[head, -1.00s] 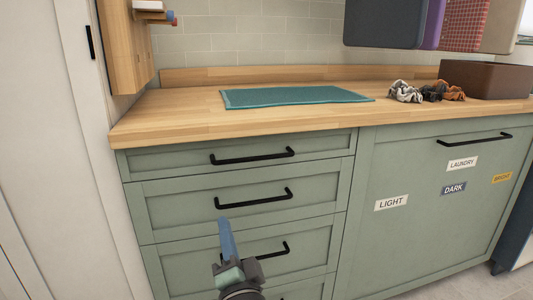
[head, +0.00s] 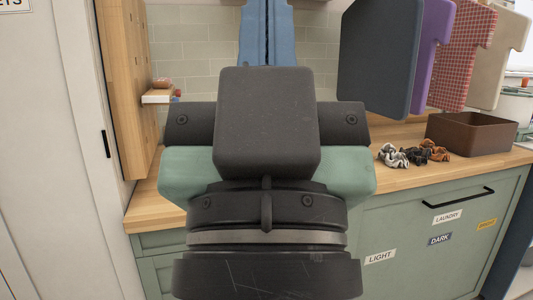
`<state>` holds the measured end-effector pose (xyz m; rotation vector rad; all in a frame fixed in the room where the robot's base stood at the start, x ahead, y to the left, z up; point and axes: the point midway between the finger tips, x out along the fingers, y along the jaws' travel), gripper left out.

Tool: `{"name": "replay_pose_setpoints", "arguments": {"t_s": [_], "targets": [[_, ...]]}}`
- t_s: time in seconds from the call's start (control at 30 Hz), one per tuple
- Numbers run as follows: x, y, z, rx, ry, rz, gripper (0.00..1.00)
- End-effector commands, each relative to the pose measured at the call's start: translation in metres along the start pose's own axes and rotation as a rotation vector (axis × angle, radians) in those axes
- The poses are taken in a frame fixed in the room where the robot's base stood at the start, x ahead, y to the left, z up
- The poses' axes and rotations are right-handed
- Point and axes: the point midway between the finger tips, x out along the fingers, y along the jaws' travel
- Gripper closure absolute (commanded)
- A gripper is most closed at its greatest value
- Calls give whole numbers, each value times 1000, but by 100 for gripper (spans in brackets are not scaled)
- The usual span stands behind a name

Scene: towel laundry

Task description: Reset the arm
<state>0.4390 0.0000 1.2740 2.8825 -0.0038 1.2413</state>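My gripper (head: 266,30) stands upright, very large and close to the camera in the middle of the head view. Its two blue fingers point up and lie side by side with only a thin seam between them, so it looks shut. Their tips run out of the top edge. No object shows between the visible parts of the fingers. My dark wrist and green hand body hide the middle of the wooden counter (head: 150,208) and most of the drawers. The teal towel is not visible in this view.
Several hanging cloths, one a dark garment (head: 380,60), are at upper right. Scrunchies (head: 400,156) and a brown box (head: 470,135) sit on the counter. The labelled green cabinet front (head: 410,265) is lower right.

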Motion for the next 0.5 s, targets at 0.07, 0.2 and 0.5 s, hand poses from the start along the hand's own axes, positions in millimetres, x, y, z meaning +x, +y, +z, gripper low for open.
{"name": "replay_pose_setpoints", "arguments": {"t_s": [0.07,0.2,0.5], "targets": [[31,0,-29,1,-1,-1,100],[63,0,-59,2,-1,-1,100],[130,0,-123,3,-1,-2,100]]}}
